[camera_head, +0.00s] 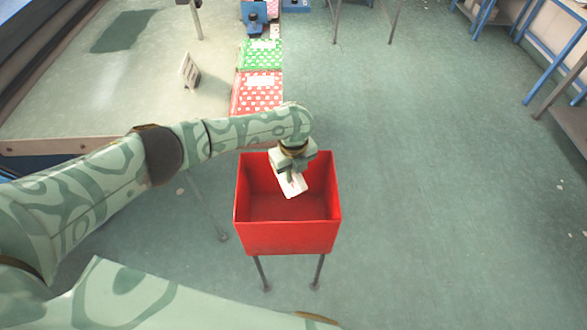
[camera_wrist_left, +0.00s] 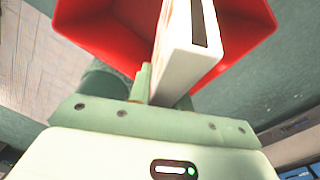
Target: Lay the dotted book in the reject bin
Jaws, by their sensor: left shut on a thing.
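My left gripper (camera_head: 292,165) is over the red bin (camera_head: 290,239) and points down into its opening. It is shut on a pale, flat, book-like thing (camera_head: 292,186), which hangs tilted within the bin's outline. In the left wrist view the held thing (camera_wrist_left: 190,50) is a white slab with a dark strip on its end. No dots show on its visible sides. The bin (camera_wrist_left: 105,30) lies beyond it there. I cannot tell whether the thing touches the bin's floor. My right gripper is not in view.
A red dotted pack (camera_head: 258,94) and a green dotted pack (camera_head: 261,55) lie beyond the bin, with a blue object (camera_head: 254,22) behind them. A small sign (camera_head: 189,71) stands on the pale table (camera_head: 130,95) at left. Open floor lies right of the bin.

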